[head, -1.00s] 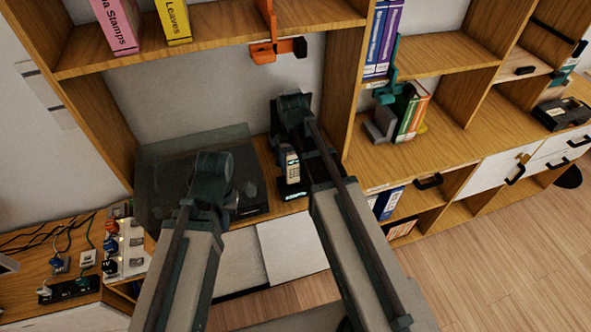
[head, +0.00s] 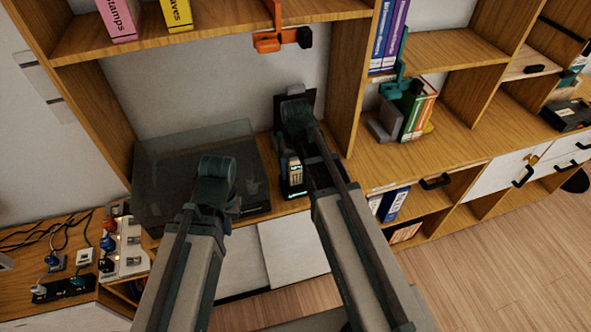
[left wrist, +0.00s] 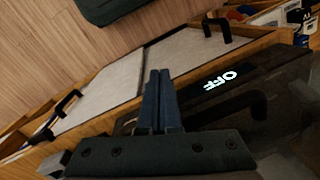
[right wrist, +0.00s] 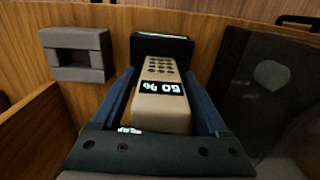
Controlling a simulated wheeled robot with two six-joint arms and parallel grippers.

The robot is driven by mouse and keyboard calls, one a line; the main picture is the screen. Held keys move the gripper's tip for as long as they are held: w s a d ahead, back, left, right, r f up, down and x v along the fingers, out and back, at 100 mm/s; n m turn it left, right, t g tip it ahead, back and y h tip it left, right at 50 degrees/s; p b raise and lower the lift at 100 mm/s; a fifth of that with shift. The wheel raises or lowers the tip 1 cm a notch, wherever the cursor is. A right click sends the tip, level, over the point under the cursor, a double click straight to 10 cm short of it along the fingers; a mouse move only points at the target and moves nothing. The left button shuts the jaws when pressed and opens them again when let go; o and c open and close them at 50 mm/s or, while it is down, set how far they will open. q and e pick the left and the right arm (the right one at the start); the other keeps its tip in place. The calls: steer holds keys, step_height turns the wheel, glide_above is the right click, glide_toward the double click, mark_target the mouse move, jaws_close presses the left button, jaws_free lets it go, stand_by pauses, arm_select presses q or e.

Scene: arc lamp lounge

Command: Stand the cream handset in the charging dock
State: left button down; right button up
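The cream handset (right wrist: 158,105), with a dark keypad and a lit "60 %" display, lies between the fingers of my right gripper (right wrist: 160,88). The fingers are spread on either side of it, with narrow gaps. The handset's far end meets a dark block with a lit edge, the charging dock (right wrist: 162,48); whether it is fully seated I cannot tell. In the head view the handset (head: 295,170) looks upright above the dock's lit front (head: 293,195), partly hidden by my right arm. My left gripper (left wrist: 158,85) is empty with fingers together, above the cabinet front.
A dark, glassy box (head: 180,170) stands left of the dock; its front reads "OFF" in the left wrist view. A grey block (right wrist: 78,55) stands on the dock's other side. A shelf divider (head: 345,90) rises to the right.

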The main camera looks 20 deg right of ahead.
steer(key=shift+o, duration=0.4)
steer(key=shift+r, duration=0.15)
step_height(320, 180, up, 12)
steer(key=p, duration=1.2)
steer(key=shift+r, duration=0.1)
steer(key=s+a+n+h, duration=0.1)
steer(key=s+a+n, duration=0.2)
steer(key=s+a, duration=0.7)
steer(key=s, duration=0.4)
steer(key=shift+s+a, duration=0.15)
steer(key=shift+a, duration=0.1)
steer(key=shift+f+b, duration=0.8)
steer(key=shift+f, duration=0.15)
